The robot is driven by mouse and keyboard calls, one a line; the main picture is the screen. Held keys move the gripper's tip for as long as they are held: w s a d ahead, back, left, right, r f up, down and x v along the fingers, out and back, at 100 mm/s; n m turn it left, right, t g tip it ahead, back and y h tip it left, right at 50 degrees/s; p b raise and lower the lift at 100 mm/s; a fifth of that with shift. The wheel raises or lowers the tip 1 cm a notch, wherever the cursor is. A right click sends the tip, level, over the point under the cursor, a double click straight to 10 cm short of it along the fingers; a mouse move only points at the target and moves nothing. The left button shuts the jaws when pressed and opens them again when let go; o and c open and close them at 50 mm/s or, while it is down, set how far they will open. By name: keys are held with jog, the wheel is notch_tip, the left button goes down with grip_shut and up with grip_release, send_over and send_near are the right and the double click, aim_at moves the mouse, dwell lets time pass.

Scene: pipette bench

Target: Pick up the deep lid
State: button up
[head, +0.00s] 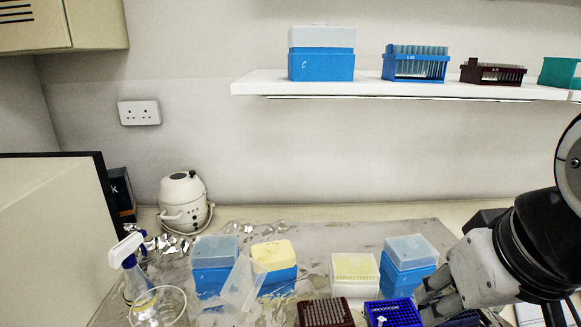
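A clear, deep, box-shaped lid (243,284) stands tilted on the bench in the lower middle of the head view. It is in front of a blue box and a yellow-lidded box, and seems to lean on them; contact is unclear. I take it to be the deep lid. My gripper (432,299) is at the lower right, well to the right of this lid and close to the dark blue rack (393,313). Its fingers are small and partly overlapped, so I cannot tell their opening or whether they touch the rack.
Lidded blue boxes stand at left (207,277) and right (405,280), with a yellow-lidded box (277,279) and a pale box (354,282) between. A maroon rack (325,314), spray bottle (137,279) and clear beaker (160,308) are at the front. A shelf (420,88) hangs above.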

jog(key=o, duration=1.3)
jog(key=shift+n+g+h, duration=0.4)
jog(key=shift+n+h, duration=0.1)
jog(key=shift+n, duration=0.3)
jog(key=w, duration=0.4)
jog(key=shift+w+d+r+p, duration=0.15)
jog(key=shift+d+r+p, duration=0.05)
jog(key=shift+p, duration=0.2)
jog(key=shift+o, duration=0.8)
jog(key=w+f+n+g+p, duration=0.1)
jog(key=w+f+n, duration=0.1)
jog(key=w, duration=0.5)
jog(key=shift+d+n, duration=0.4)
jog(key=shift+n, duration=0.1)
jog(key=n+y+p, duration=0.3)
jog(key=n+y, duration=0.3)
send_near(356, 261)
jog(key=x, duration=0.5)
jog(key=shift+d+f, duration=0.25)
jog(key=shift+f, duration=0.15)
jog(key=x, duration=0.4)
jog(key=shift+a+r+p, duration=0.1)
jog(key=shift+a+p, duration=0.25)
jog(key=shift+a, duration=0.05)
jog(key=shift+w+a+f, duration=0.15)
jog(key=shift+w+f, duration=0.1)
jog(key=shift+f, duration=0.2)
